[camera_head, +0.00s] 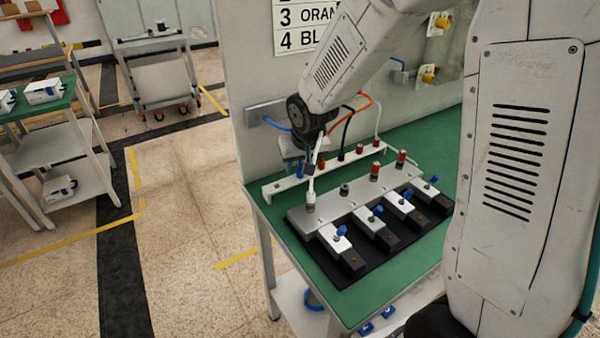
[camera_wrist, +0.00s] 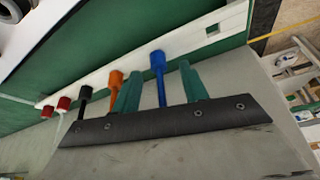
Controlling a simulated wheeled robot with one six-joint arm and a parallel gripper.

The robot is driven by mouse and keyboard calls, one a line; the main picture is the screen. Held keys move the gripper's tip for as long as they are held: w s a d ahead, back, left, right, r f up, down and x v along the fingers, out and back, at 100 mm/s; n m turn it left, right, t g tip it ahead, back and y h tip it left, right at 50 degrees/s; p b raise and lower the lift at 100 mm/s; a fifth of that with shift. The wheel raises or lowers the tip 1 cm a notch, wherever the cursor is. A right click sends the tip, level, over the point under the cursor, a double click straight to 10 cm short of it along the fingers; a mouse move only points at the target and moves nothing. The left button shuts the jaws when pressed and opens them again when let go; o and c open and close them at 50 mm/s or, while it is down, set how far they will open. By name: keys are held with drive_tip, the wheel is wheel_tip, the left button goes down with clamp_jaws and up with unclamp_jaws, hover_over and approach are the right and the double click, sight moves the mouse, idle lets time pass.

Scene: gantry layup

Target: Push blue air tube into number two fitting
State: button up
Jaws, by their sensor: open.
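The blue air tube (camera_wrist: 159,75) stands at the white rack in the wrist view, its blue end at the strip. My gripper (camera_wrist: 161,68) is open, with one teal finger on each side of the tube; whether either touches it cannot be told. In the head view my gripper (camera_head: 298,165) is at the left end of the rack, mostly hidden by my arm. A grey manifold (camera_head: 329,211) in front carries a row of fittings. The second from the left (camera_head: 344,189) is dark and open-looking. Fitting numbers are not readable.
The orange tube (camera_wrist: 115,82) stands close beside the left finger, with the black tube (camera_wrist: 85,93) beyond it. A pale stem (camera_head: 311,190) stands at the leftmost fitting. Several blue-knobbed valves (camera_head: 341,234) line the manifold's front. The green table (camera_head: 262,208) is bare at its left edge.

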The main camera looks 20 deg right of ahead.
drive_tip(key=shift+w+f, duration=0.15)
drive_tip(key=shift+f, duration=0.25)
drive_tip(key=shift+c, duration=0.3)
clamp_jaws()
drive_tip(key=shift+r, duration=0.1)
